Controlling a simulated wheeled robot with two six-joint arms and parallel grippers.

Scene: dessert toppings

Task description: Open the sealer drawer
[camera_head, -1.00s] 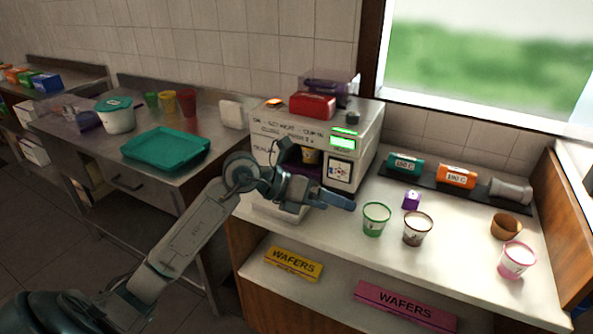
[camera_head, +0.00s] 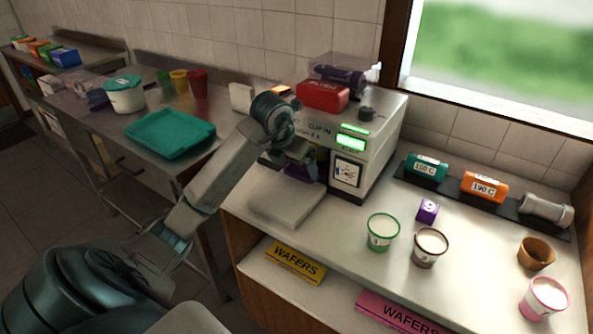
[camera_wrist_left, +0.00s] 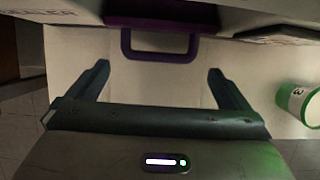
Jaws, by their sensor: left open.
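The sealer (camera_head: 378,140) is a white box with a green lit display, standing against the tiled wall. Its purple drawer front (camera_head: 318,171) shows only partly, behind my gripper. In the left wrist view the drawer's purple loop handle (camera_wrist_left: 160,57) sticks out from the purple drawer edge (camera_wrist_left: 160,22). My left gripper (camera_head: 298,155) is at the sealer's front, its fingertips largely hidden in the head view. In the wrist view the left gripper (camera_wrist_left: 158,67) is open, with a finger on either side of the handle and gaps between. My right gripper is not in view.
A pale slab (camera_head: 287,203) lies before the sealer. A green-rimmed cup (camera_head: 382,232), a brown-rimmed cup (camera_head: 430,247) and a purple cube (camera_head: 428,211) stand to the right. A red block (camera_head: 322,95) sits on the sealer. A teal tray (camera_head: 170,132) lies on the left table.

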